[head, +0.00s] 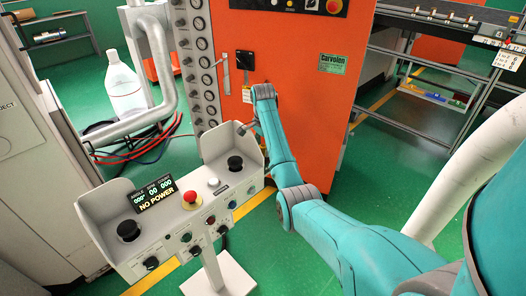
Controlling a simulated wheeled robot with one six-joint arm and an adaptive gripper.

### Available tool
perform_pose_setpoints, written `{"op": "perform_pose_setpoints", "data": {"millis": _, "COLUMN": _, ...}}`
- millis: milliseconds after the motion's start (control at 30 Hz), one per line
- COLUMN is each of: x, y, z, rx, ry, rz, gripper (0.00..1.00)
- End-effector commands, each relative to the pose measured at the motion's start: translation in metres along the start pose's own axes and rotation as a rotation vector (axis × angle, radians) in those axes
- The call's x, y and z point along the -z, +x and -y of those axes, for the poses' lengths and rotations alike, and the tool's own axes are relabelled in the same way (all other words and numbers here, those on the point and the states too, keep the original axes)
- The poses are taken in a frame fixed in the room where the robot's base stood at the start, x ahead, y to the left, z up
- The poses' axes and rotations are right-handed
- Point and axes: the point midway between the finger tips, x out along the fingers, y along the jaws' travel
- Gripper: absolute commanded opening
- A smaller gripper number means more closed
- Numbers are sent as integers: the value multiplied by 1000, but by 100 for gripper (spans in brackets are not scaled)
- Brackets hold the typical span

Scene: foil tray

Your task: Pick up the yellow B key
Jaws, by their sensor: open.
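I cannot make out a yellow B key anywhere in the head view. My teal arm reaches up from the lower right, and its wrist is in front of the orange cabinet (297,85). My gripper (243,129) shows only as a small dark shape beside the wrist, just above the right end of the grey control console (108,204). Its fingers are too small and partly hidden to see in detail. I see nothing held in it.
The console has black joysticks, a red button (190,197) and a display (154,193) reading NO POWER. A shelf rack (440,68) is at the right. Green floor (360,165) is open right of the cabinet.

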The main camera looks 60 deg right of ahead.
Motion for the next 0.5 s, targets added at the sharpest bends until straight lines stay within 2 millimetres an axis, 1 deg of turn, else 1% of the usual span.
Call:
{"op": "perform_pose_setpoints", "data": {"millis": 33, "x": -2, "y": 8, "z": -2, "rx": -1, "ry": 1, "rz": 0, "gripper": 64}}
{"op": "perform_pose_setpoints", "data": {"millis": 100, "x": -2, "y": 12, "z": -3, "rx": 1, "ry": 2, "rz": -1, "gripper": 64}}
{"op": "perform_pose_setpoints", "data": {"millis": 333, "x": -2, "y": 14, "z": -3, "rx": 1, "ry": 2, "rz": -1, "gripper": 64}}
{"op": "perform_pose_setpoints", "data": {"millis": 367, "x": -2, "y": 14, "z": -3, "rx": 1, "ry": 2, "rz": -1, "gripper": 57}}
{"op": "perform_pose_setpoints", "data": {"millis": 400, "x": -2, "y": 14, "z": -3, "rx": 1, "ry": 2, "rz": -1, "gripper": 47}}
{"op": "perform_pose_setpoints", "data": {"millis": 467, "x": -2, "y": 14, "z": -3, "rx": 1, "ry": 2, "rz": -1, "gripper": 32}}
{"op": "perform_pose_setpoints", "data": {"millis": 500, "x": -2, "y": 14, "z": -3, "rx": 1, "ry": 2, "rz": -1, "gripper": 22}}
